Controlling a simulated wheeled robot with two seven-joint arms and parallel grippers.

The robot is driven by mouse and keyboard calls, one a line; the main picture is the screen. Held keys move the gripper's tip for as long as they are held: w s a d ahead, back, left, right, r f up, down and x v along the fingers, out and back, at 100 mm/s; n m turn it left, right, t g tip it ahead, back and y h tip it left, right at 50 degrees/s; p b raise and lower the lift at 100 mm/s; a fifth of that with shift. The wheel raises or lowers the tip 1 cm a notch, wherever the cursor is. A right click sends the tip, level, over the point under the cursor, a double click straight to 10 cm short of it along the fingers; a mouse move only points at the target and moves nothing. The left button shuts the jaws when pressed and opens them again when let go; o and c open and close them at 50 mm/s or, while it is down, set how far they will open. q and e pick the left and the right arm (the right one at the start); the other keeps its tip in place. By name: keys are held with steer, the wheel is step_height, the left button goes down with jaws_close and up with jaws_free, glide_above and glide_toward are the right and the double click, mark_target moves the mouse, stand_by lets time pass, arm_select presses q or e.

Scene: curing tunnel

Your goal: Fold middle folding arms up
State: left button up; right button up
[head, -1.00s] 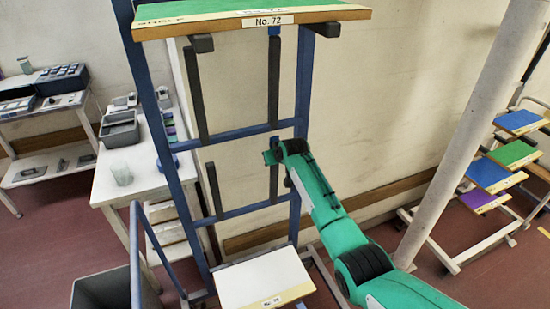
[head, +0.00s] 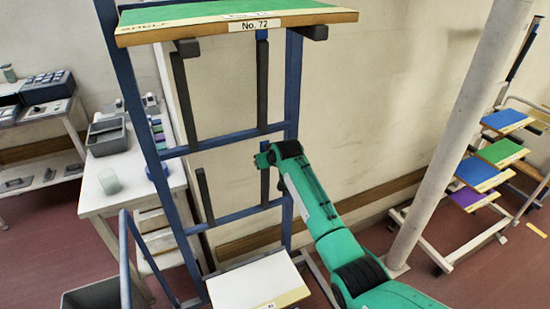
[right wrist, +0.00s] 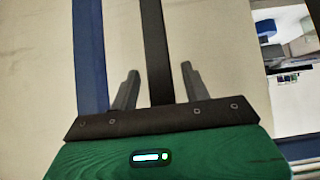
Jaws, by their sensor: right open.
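The blue rack frame (head: 293,80) stands in the middle of the head view. Its folding arms are dark bars: a left upper one (head: 183,95) and a right upper one (head: 262,85) point up. A shorter left bar (head: 204,195) also stands upright at middle height. The right middle bar (head: 265,187) is upright and partly hidden by my right gripper (head: 262,158). In the right wrist view my right gripper (right wrist: 160,85) is open, with a dark bar (right wrist: 155,45) showing between its fingers; contact cannot be told. My left gripper is out of view.
A green-topped shelf (head: 230,15) labelled No. 72 sits above, and a white-topped shelf (head: 255,283) below. A pale post (head: 455,130) stands right of my arm. A white table (head: 115,190) and a grey bin (head: 95,295) are at left.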

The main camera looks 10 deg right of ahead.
steer(key=b+v, duration=0.2)
steer(key=v, duration=0.9)
steer(key=shift+w, duration=0.1)
stand_by(0.4)
